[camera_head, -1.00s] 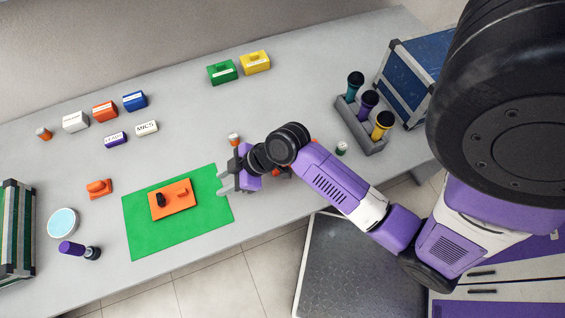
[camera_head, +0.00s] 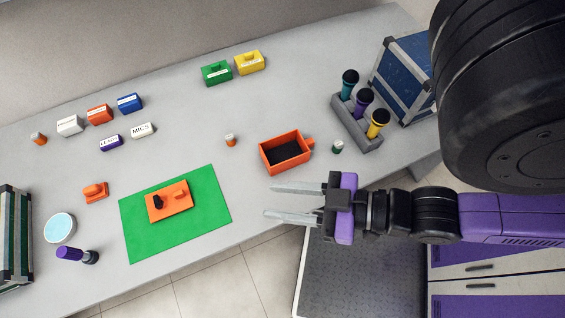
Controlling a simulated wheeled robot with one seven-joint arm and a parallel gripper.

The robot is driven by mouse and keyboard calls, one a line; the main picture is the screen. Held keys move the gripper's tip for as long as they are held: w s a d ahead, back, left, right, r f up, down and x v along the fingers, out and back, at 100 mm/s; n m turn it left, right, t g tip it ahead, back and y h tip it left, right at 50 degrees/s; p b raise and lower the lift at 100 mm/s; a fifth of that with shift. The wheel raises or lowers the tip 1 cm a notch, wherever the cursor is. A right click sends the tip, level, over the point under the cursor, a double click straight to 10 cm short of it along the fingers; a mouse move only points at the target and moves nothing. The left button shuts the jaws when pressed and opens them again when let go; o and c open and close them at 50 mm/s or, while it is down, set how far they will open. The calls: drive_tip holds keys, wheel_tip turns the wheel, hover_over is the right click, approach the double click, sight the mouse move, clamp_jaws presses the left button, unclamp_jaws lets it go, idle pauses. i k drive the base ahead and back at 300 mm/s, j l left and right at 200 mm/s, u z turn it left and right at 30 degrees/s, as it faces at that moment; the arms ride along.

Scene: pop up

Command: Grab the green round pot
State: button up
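The small green round pot (camera_head: 337,147) stands on the grey table, just right of the orange open box. It looks dark green with a pale part. My gripper (camera_head: 268,201) is at the table's front edge, below the orange box in the picture. Its two fingers point left, are spread apart and hold nothing. The pot is above and to the right of the fingertips, clear of them and fully in view.
A grey holder (camera_head: 355,131) with three microphones and a blue case (camera_head: 407,75) stand right of the pot. An orange pot (camera_head: 230,140) and a green mat (camera_head: 140,238) are farther left.

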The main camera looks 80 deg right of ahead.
sight(338, 145)
drive_tip(key=k+j+z, duration=0.35)
drive_tip(key=j, duration=0.35)
drive_tip(key=k+j+z, duration=0.3)
drive_tip(key=k+j, duration=0.25)
drive_tip(key=k, duration=0.05)
